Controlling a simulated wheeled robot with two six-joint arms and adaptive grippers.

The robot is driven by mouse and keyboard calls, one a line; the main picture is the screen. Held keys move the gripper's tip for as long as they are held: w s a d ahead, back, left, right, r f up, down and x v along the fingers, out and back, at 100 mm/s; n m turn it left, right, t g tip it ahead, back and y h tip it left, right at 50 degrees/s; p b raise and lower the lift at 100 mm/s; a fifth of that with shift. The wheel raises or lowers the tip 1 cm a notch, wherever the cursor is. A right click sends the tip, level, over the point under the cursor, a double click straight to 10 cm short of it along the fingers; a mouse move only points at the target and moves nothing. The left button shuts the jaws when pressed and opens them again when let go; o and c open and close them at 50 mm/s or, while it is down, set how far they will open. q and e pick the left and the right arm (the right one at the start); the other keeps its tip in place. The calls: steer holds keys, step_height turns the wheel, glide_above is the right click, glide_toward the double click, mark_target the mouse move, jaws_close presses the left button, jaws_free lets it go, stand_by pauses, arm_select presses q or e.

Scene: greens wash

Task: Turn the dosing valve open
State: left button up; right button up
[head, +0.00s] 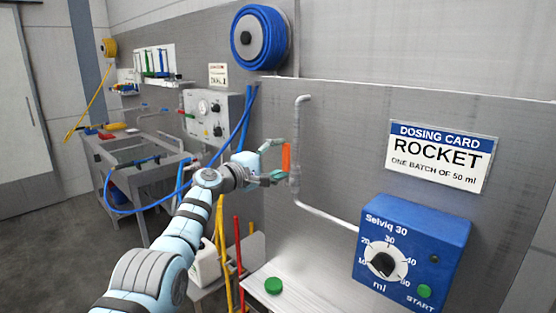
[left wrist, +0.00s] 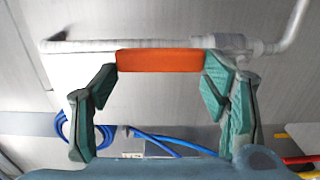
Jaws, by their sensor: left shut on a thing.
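The dosing valve's orange handle (head: 286,158) stands upright beside the grey vertical pipe (head: 296,120) on the wall panel, roughly in line with it. My left gripper (head: 277,159) is shut on the handle, with one finger near its upper end and one near its lower end. In the left wrist view the orange handle (left wrist: 160,60) spans between the green fingers (left wrist: 160,75), parallel to the pipe (left wrist: 90,45) behind it. The valve body (left wrist: 232,42) is partly hidden behind a finger. My right gripper is not in view.
A blue dosing box (head: 412,245) with a dial is right of the pipe, below a dosing card (head: 440,155). A hose reel (head: 258,38) hangs above; its blue hose (head: 240,125) drops behind my left arm. A green cap-like thing (head: 273,286) lies on the ledge below.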

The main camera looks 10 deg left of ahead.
arm_select(q)
steer(key=shift+r, duration=0.1)
steer(key=o, duration=1.7)
steer(key=shift+w, duration=0.1)
steer(key=v, duration=1.2)
